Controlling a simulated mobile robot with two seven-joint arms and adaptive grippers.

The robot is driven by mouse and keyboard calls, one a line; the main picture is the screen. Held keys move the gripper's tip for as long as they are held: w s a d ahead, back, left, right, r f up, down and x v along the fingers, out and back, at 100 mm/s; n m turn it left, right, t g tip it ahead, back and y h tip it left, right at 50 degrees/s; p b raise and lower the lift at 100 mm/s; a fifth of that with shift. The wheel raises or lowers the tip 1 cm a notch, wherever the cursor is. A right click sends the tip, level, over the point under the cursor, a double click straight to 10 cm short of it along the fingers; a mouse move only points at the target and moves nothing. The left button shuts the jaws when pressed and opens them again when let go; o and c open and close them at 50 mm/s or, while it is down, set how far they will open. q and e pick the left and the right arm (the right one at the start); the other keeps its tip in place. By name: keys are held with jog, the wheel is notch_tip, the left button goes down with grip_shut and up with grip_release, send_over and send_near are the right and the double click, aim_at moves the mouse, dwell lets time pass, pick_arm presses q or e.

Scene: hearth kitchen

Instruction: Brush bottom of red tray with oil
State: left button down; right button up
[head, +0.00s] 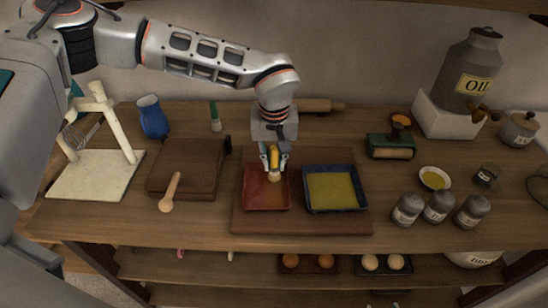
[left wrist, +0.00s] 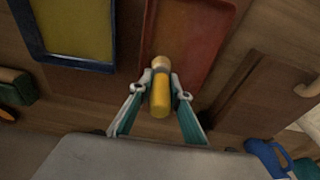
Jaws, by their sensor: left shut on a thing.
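The red tray (head: 254,200) lies on a brown board at the middle of the counter; it also shows in the left wrist view (left wrist: 197,30). My left gripper (head: 274,164) is over the far part of the red tray, pointing down. It is shut on a brush (head: 274,158) with a yellow handle, seen end-on in the left wrist view (left wrist: 160,97). The brush head is low over the tray floor; I cannot tell whether it touches. A blue tray (head: 339,211) holding yellow oil (head: 333,188) sits just right of the red tray. My right gripper is not in view.
To the right are an oil bowl (head: 434,179), several grey shakers (head: 439,207) and an oil can (head: 470,70). The front counter strip is clear.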

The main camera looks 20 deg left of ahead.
pick_arm(q)
jog(key=shift+s+d, duration=0.25)
jog(key=shift+s, duration=0.5)
jog(key=shift+s+d, duration=0.25)
jog(key=shift+s, duration=0.5)
jog(key=shift+s+d, duration=0.35)
jog(key=shift+s, duration=0.55)
jog(key=shift+s+d, duration=0.3)
jog(key=shift+s, duration=0.6)
